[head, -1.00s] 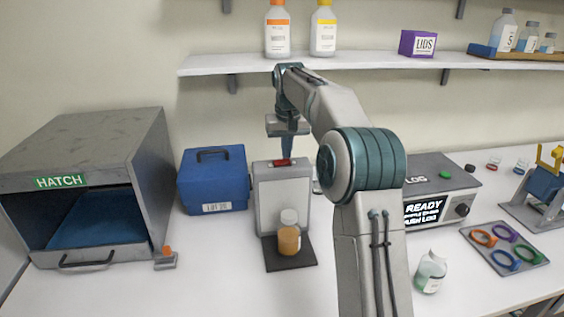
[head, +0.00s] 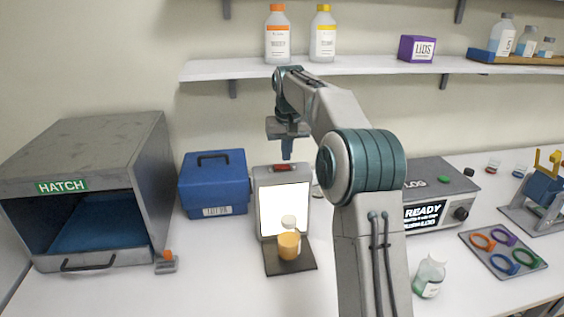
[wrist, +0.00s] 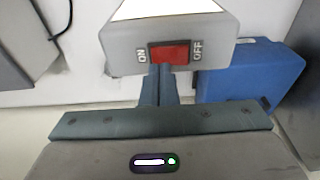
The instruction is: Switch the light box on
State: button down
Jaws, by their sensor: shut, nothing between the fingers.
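The light box (head: 262,200) stands upright on the bench left of my arm, and its front panel glows bright white. Its red rocker switch (wrist: 170,53) is on the top face, between ON and OFF labels in the wrist view. A bottle of amber liquid (head: 289,245) stands on the dark base plate in front of the lit panel. In the wrist view my gripper's fingers (wrist: 159,88) show beside the switch.
A blue case (head: 212,183) stands left of the light box, with the grey hatch box (head: 90,135) beyond it. A shelf (head: 380,68) with bottles hangs behind my arm. A logger device (head: 440,185), a small bottle (head: 429,277) and a ring tray (head: 503,252) are to the right.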

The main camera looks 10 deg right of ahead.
aim_at(287, 167)
notch_tip(287, 167, up, 5)
jog(key=p, duration=0.5)
jog(key=shift+r, duration=0.15)
jog(key=s+f+t+b, duration=0.1)
jog(key=s+f+b, duration=0.15)
jog(key=s, duration=2.55)
jog(key=s+f+t+b, duration=0.1)
jog(key=s+f, duration=0.6)
jog(key=s, duration=0.3)
jog(key=shift+s+b, duration=0.35)
jog(key=shift+s, duration=0.05)
jog(key=shift+f, duration=0.1)
